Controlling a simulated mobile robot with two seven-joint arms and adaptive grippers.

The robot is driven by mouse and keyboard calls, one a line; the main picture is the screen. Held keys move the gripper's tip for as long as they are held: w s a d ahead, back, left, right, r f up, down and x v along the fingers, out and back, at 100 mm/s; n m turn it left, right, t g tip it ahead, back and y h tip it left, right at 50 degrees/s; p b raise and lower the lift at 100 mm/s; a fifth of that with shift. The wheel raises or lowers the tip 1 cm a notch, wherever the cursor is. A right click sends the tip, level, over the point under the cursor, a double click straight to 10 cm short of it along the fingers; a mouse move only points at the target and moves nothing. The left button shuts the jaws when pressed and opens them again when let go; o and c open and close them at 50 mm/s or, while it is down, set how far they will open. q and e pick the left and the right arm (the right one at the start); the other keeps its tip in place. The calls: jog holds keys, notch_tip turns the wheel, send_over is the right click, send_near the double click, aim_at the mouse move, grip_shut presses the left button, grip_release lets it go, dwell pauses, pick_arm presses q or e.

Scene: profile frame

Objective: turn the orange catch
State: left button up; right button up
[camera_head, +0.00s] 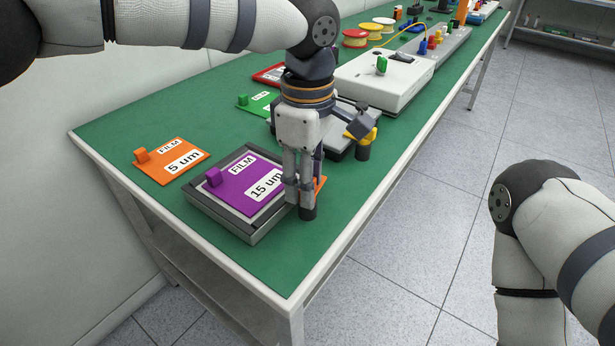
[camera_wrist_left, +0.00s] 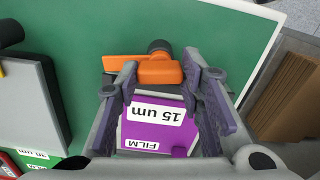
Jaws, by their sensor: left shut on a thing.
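The orange catch (camera_wrist_left: 158,70) shows in the wrist view at the edge of the grey frame (camera_wrist_left: 112,80), next to a dark round knob (camera_wrist_left: 160,47). Its flat orange arm points left there. In the head view only a bit of the catch (camera_head: 320,187) shows beside my fingers. The grey frame (camera_head: 250,238) lies on the bench with a purple film card (camera_head: 238,181) marked 15 um in it. My left gripper (camera_head: 301,210) points down at the frame's right side, shut on the catch; its fingers (camera_wrist_left: 163,82) flank the orange block. My right gripper is out of view.
An orange film card (camera_head: 172,160) marked 5 um lies left of the frame. A green film card (camera_head: 257,104) and a white instrument (camera_head: 370,95) stand further back on the green bench (camera_head: 115,130). The bench's near corner is clear.

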pick_arm(q)
jog(key=n+p, duration=0.1)
jog(key=n, duration=0.2)
jog(key=shift+r+p, duration=0.2)
jog(key=shift+p, duration=0.1)
jog(key=n+p, duration=0.1)
jog(key=n, duration=0.3)
jog(key=shift+f+n, duration=0.1)
jog(key=shift+n, duration=0.3)
jog(key=n, duration=0.4)
jog(key=shift+f+n+p, duration=0.1)
jog(key=shift+n+p, duration=0.2)
jog(key=shift+p, duration=0.1)
jog(key=shift+n, duration=1.7)
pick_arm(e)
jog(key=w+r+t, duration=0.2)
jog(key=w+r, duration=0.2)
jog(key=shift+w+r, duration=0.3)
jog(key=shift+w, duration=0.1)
pick_arm(q)
jog(key=shift+f, duration=0.1)
jog(key=o, duration=1.2)
jog(key=shift+c, duration=0.2)
